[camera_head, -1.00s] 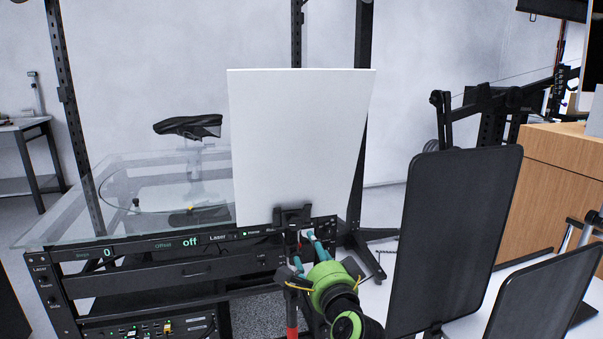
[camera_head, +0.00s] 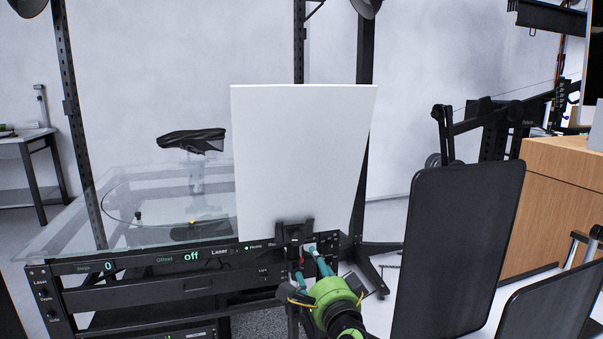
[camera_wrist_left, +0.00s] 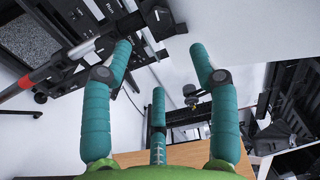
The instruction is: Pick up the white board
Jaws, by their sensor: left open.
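The white board (camera_head: 300,150) stands upright at the front edge of the turntable bench, held at its bottom edge by a black clamp (camera_head: 295,232). My left gripper (camera_head: 308,252) has teal fingers and a green wrist. It is open and empty, just below the clamp and the board's lower edge in the head view. In the left wrist view the teal fingers (camera_wrist_left: 160,62) are spread apart, with the board (camera_wrist_left: 255,28) at the upper right, beyond the fingertips. I cannot tell whether any finger touches the clamp. My right gripper is not in view.
A front panel (camera_head: 190,258) with lit labels runs below. Black panels (camera_head: 455,250) stand on the right, near a wooden cabinet (camera_head: 560,200).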

